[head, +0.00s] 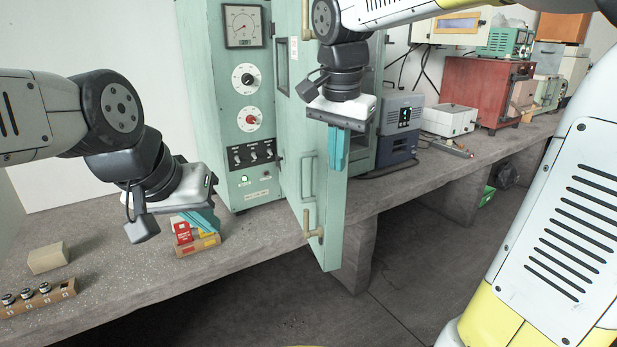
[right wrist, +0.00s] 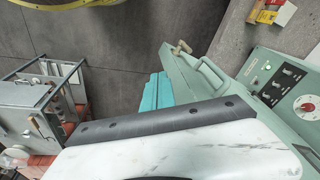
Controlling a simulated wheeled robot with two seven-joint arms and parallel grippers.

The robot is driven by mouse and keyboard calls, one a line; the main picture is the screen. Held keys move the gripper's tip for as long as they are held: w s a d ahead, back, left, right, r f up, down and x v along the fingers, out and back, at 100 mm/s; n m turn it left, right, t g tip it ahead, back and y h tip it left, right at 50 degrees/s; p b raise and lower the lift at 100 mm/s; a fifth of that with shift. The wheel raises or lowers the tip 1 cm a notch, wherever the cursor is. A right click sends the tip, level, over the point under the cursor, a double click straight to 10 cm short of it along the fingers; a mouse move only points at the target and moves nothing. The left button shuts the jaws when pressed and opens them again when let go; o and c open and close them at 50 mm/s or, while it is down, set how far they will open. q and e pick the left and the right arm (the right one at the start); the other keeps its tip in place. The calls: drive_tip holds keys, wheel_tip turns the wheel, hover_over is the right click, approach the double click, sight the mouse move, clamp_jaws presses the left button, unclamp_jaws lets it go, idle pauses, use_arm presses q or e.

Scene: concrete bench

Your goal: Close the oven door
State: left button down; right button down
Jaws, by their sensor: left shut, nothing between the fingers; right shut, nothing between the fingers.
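The green oven (head: 243,110) stands on the bench with a gauge, knobs and switches on its front panel. Its door (head: 327,215) is open and juts out past the bench's front edge, with a handle (head: 308,175) and latches. The door also shows in the right wrist view (right wrist: 185,75). My right gripper (head: 337,165) is shut and empty, pointing down beside the upper door; its teal fingers show in the right wrist view (right wrist: 155,92). I cannot tell whether they touch the door. My left gripper (head: 207,222) is shut and empty, low over the bench left of the oven.
Small red and yellow boxes (head: 190,240) lie by my left gripper. A beige block (head: 47,258) and a rack of small vials (head: 38,297) are at the left. A blue-grey device (head: 400,130) and a red cabinet (head: 485,90) stand right of the oven. Open floor lies before the bench.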

sight(313, 178)
drive_tip(key=w+a+f+m+g+h, duration=0.1)
drive_tip(key=w+a+m+h, duration=0.3)
drive_tip(key=w+a+m, duration=0.65)
drive_tip(key=d+f+n, duration=0.2)
drive_tip(key=d+f, duration=0.4)
drive_tip(key=f, duration=0.3)
drive_tip(key=shift+w+d, duration=0.15)
drive_tip(key=shift+w, duration=0.1)
